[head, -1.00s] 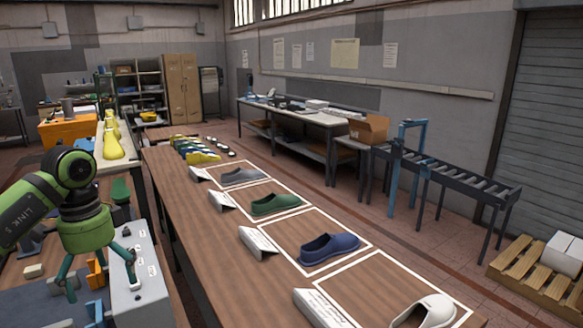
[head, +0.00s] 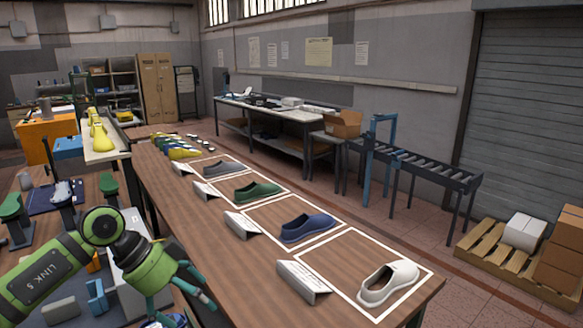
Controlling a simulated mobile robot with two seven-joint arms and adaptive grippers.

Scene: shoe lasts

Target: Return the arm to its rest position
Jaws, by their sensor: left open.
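My left gripper (head: 178,302) is at the lower left in the head view, on its green arm (head: 50,278). Its fingers are spread and hold nothing that I can see. It hangs over the left workbench, near the long wooden table's (head: 215,240) near left edge. On that table, a white shoe (head: 388,282), a blue shoe (head: 308,228), a green shoe (head: 257,191) and a grey shoe (head: 222,169) lie in white-outlined squares, each beside a folded label card (head: 302,280). My right gripper is not in view.
The left workbench carries green lasts (head: 14,207), a blue block (head: 97,295) and a grey box (head: 130,270). Yellow lasts (head: 100,135) stand on a bench behind. A roller conveyor (head: 415,168) and a pallet with boxes (head: 500,250) are at right.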

